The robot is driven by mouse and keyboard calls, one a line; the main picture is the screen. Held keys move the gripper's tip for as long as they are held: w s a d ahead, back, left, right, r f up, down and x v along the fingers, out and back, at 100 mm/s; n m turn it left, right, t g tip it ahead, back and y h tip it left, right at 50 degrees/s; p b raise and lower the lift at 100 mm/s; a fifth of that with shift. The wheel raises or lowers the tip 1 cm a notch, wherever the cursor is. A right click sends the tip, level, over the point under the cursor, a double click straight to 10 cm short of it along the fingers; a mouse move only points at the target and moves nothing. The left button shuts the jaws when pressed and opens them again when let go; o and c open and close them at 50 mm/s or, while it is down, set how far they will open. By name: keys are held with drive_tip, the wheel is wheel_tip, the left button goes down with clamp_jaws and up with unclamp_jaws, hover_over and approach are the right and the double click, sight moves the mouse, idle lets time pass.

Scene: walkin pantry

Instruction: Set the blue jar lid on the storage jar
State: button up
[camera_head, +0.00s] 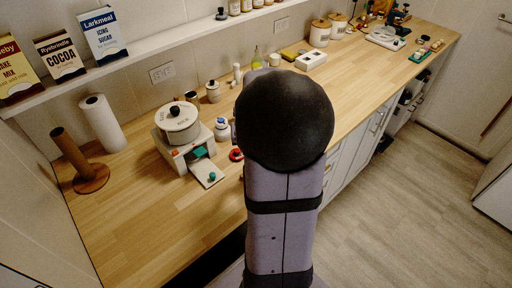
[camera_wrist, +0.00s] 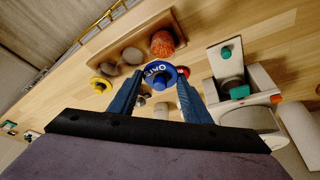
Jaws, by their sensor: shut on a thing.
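My gripper (camera_wrist: 160,80) shows in the wrist view with its two blue-grey fingers around the blue jar lid (camera_wrist: 157,69). The lid is round, with white lettering on its face and a small blue knob between the fingertips. It is held above the wooden counter. In the head view my dark wrist and arm hide the gripper and the lid. I cannot tell for sure which vessel is the storage jar. A small white jar with a dark blue part (camera_head: 221,129) stands beside the scale in the head view.
A red ring-shaped lid (camera_wrist: 183,72) and a yellow one (camera_wrist: 100,85) lie near the held lid. A wooden tray (camera_wrist: 183,27) holds several round things. A scale with a pot (camera_head: 179,124), a paper roll (camera_head: 102,122) and a wooden stand (camera_head: 90,179) crowd the left; the front-left counter is clear.

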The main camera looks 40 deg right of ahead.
drive_tip(key=shift+f+b, duration=1.55)
drive_tip(key=shift+f, duration=0.65)
drive_tip(key=shift+f, duration=0.55)
idle(0.9)
drive_tip(key=o, duration=1.6)
drive_tip(key=shift+r, duration=0.2)
drive_tip(key=shift+r+p, duration=2.95)
drive_tip(key=shift+r, duration=0.45)
